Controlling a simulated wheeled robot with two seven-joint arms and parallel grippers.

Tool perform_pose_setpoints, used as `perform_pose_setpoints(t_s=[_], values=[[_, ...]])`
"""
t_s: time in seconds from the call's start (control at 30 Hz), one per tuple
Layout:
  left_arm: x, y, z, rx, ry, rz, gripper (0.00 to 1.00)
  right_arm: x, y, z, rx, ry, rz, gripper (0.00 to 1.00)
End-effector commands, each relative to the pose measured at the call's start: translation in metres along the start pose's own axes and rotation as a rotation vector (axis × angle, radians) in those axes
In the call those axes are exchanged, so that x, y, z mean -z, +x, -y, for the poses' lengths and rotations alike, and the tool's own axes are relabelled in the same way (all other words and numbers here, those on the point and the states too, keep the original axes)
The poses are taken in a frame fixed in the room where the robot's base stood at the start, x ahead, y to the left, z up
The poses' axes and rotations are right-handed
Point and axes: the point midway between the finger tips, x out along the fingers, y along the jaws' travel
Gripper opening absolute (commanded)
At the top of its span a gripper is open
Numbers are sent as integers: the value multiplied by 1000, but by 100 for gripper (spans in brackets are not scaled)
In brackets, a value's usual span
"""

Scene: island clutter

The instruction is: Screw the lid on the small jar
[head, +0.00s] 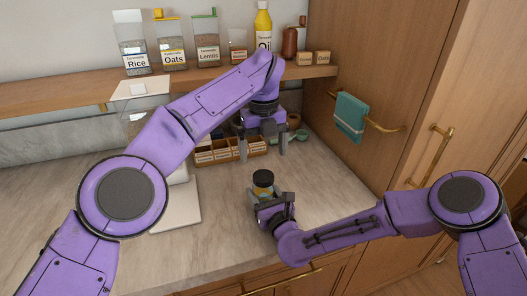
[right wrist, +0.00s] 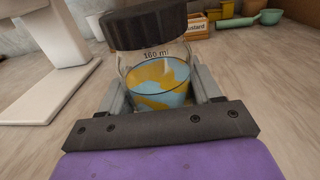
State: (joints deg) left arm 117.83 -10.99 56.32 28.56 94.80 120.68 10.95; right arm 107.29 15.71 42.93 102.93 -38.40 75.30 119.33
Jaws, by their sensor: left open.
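The small jar (right wrist: 158,78) is clear glass marked 160 ml, with blue and yellow contents. It stands between the fingers of my right gripper (right wrist: 160,92), which is shut on its sides; the jar also shows in the head view (head: 262,191). The black lid (right wrist: 145,25) sits on top of the jar and also shows in the head view (head: 263,178). I cannot tell how tightly it is seated. My left gripper (head: 263,150) is open and empty, fingers pointing down, above and behind the jar and apart from the lid.
A wooden rack (head: 231,152) with small labelled boxes stands behind the jar, with a small green bowl (head: 302,135) to its right. A white stand (head: 177,207) is on the left. The shelf (head: 60,101) holds several containers. The counter right of the jar is mostly clear.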

Motion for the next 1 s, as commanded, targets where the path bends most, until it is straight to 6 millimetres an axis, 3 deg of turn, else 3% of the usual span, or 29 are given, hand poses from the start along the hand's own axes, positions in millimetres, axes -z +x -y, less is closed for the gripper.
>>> perform_pose_setpoints(t_s=[0.03, 0.1, 0.47, 0.8, 1.0], values=[[0, 0, 0, 0, 0, 0, 96, -1, 0, 0, 0, 0, 2, 76], [0, 0, 0, 0, 0, 0, 96, -1, 0, 0, 0, 0, 2, 93], [0, 4, 0, 0, 0, 0, 96, 1, -7, 0, 1, 1, 0, 93], [0, 30, 0, 0, 0, 0, 96, 3, -77, 0, 0, 1, 1, 93], [0, 35, 0, 0, 0, 0, 96, 0, -102, 0, 0, 1, 2, 93]])
